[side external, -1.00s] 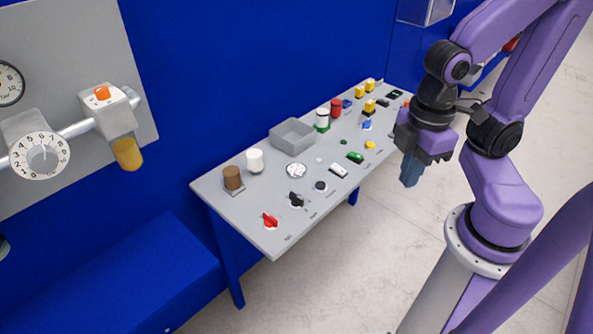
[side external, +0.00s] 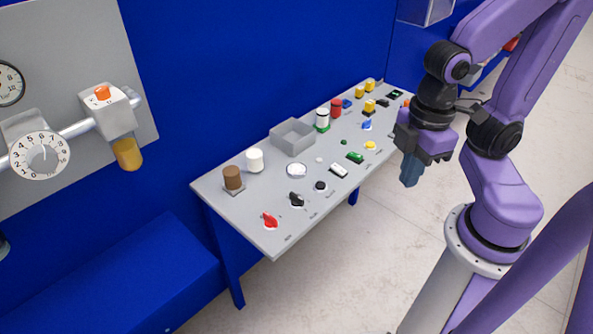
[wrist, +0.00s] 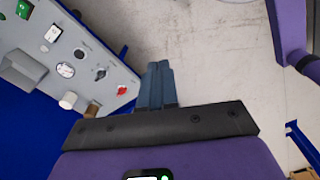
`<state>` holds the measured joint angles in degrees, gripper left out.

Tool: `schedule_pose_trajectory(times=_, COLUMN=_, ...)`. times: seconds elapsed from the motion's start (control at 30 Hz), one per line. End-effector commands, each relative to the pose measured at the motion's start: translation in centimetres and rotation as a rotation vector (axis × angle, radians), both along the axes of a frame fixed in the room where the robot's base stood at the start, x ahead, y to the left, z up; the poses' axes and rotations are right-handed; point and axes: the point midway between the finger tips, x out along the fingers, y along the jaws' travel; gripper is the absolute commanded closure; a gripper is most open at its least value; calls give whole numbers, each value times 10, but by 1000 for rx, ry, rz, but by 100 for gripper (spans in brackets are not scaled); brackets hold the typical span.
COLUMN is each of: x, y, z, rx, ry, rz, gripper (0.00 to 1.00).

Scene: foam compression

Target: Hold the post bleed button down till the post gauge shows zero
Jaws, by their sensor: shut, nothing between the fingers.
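My gripper (side external: 409,172) is shut and empty. It hangs in the air in front of the right part of the grey panel table (side external: 248,225), apart from it. In the wrist view its closed fingers (wrist: 158,70) point over bare floor. A round white-faced dial (side external: 296,170) sits on the table; it also shows in the wrist view (wrist: 65,69), its reading too small to make out. A round black button (side external: 320,186) is in front of it, also in the wrist view (wrist: 79,53). The labels are unreadable, so I cannot tell which are the post button and gauge.
A red knob (side external: 270,220) and black selector (side external: 296,199) are at the near end. A white rocker (side external: 338,171) and green switch (side external: 355,157) lie farther along.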

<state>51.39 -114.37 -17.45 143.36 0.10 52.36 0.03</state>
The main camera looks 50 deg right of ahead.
Motion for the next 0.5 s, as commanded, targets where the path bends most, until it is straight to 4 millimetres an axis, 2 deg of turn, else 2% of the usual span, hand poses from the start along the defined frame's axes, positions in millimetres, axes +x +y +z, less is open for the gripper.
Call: schedule_pose_trajectory(times=0.5, x=0, y=0, z=-1, rx=-1, ry=10, rz=-24, gripper=100)
